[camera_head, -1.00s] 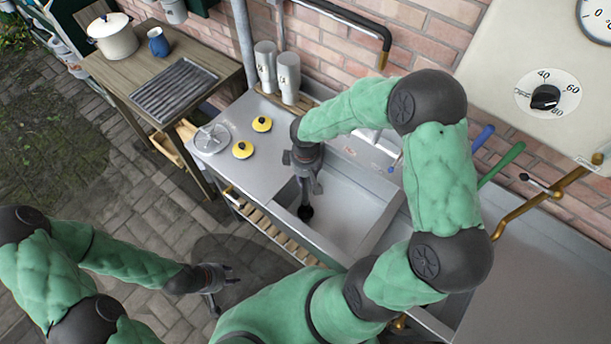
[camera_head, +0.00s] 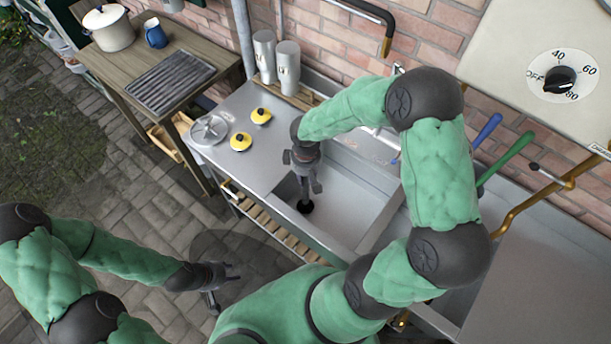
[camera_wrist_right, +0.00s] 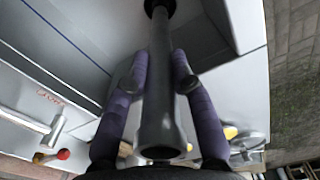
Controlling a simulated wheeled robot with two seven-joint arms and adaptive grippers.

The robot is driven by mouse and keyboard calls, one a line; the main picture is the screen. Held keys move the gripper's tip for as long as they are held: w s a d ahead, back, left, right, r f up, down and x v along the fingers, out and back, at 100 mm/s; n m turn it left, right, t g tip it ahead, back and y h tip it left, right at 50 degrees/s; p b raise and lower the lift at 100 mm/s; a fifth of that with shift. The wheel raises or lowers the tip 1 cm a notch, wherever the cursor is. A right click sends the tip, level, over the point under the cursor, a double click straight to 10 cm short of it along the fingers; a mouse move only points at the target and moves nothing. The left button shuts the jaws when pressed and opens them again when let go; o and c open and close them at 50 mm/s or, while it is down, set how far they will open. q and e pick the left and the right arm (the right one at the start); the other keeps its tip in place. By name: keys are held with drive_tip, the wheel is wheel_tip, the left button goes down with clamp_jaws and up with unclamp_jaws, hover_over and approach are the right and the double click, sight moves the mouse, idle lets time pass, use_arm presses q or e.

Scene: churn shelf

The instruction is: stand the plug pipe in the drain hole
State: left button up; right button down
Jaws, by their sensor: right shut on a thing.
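The plug pipe (camera_wrist_right: 158,80) is a grey tube with a flared near end. It lies between the two fingers of my right gripper (camera_wrist_right: 159,75), which is shut on it. In the head view my right gripper (camera_head: 309,178) points down into the sink basin (camera_head: 345,208), with the pipe below it. The drain hole (camera_head: 305,206) is a dark round spot in the basin floor. The pipe's far end lines up with the dark hole in the wrist view; I cannot tell whether it is inside. My left gripper (camera_head: 222,286) is open and empty, low over the paving.
Basin walls surround the right gripper. A wooden table (camera_head: 190,42) with a pot (camera_head: 108,28) stands at the left. Pipes and coloured handles line the wall.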

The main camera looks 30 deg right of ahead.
sight(306, 185)
drive_tip(key=shift+f+b, duration=2.45)
drive_tip(key=shift+f, duration=0.25)
idle(1.0)
drive_tip(key=c, duration=1)
unclamp_jaws()
wheel_tip(306, 185, up, 12)
